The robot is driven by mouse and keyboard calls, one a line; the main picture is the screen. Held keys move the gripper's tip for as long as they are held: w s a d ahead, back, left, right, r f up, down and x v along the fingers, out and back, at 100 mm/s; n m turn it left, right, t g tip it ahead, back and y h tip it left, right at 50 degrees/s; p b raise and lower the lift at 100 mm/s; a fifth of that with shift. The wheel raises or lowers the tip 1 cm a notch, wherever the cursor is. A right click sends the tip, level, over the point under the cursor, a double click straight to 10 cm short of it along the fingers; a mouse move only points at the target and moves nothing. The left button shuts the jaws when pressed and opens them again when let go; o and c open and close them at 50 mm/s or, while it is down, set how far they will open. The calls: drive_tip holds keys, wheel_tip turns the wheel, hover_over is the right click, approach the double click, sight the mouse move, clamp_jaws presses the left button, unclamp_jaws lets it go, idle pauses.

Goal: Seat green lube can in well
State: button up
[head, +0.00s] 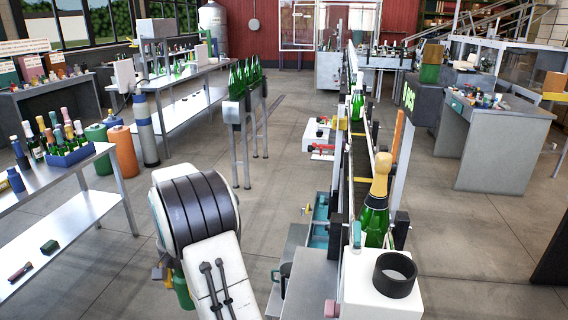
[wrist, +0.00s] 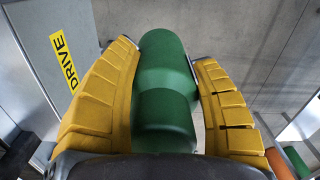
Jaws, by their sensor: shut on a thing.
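The green lube can (wrist: 165,75) lies between the two yellow fingers of my gripper (wrist: 163,52) in the wrist view, which are shut on it. In the head view the can (head: 183,291) shows low beside my arm, partly hidden by it; only a bit of my yellow gripper (head: 160,273) is visible there. The can hangs over the floor, left of the machine. A black open-topped round holder (head: 395,274) stands on a white block at the machine's front right. I cannot tell whether this is the well. No can is visible in it.
The conveyor machine (head: 347,175) runs away from me, with a gold-foiled green bottle (head: 376,200) at its near end. A grey panel marked DRIVE (wrist: 62,62) is close left of my gripper. A steel table (head: 90,225) stands left; open floor lies between.

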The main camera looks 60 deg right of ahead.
drive_tip(key=s+d+r+m+p, duration=0.6)
drive_tip(key=s+d+r+m, duration=0.9)
drive_tip(key=s+d+r, duration=0.3)
drive_tip(key=s+a+r+m+p, duration=0.1)
drive_tip(key=s+r+m+p, duration=0.1)
drive_tip(key=s+r+m, duration=0.45)
drive_tip(key=s+r+m+p, duration=0.2)
drive_tip(key=s+r+m, duration=0.1)
drive_tip(key=s, duration=0.7)
drive_tip(key=s+a+r+m+p, duration=0.1)
drive_tip(key=s+r+m+p, duration=0.1)
drive_tip(key=s+r+m, duration=0.45)
drive_tip(key=shift+n, duration=0.8)
drive_tip(key=shift+s+d+f+b, duration=0.1)
drive_tip(key=shift+s+f+b, duration=0.15)
drive_tip(key=shift+f+b, duration=1.95)
drive_tip(key=shift+s+d+f+b, duration=0.15)
drive_tip(key=shift+f+b, duration=1.05)
drive_tip(key=shift+f, duration=1.95)
drive_tip(key=shift+s+f+b, duration=0.3)
drive_tip(key=shift+f+b, duration=1.4)
drive_tip(key=shift+f, duration=1)
drive_tip(key=shift+f, duration=0.15)
drive_tip(key=o, duration=1.3)
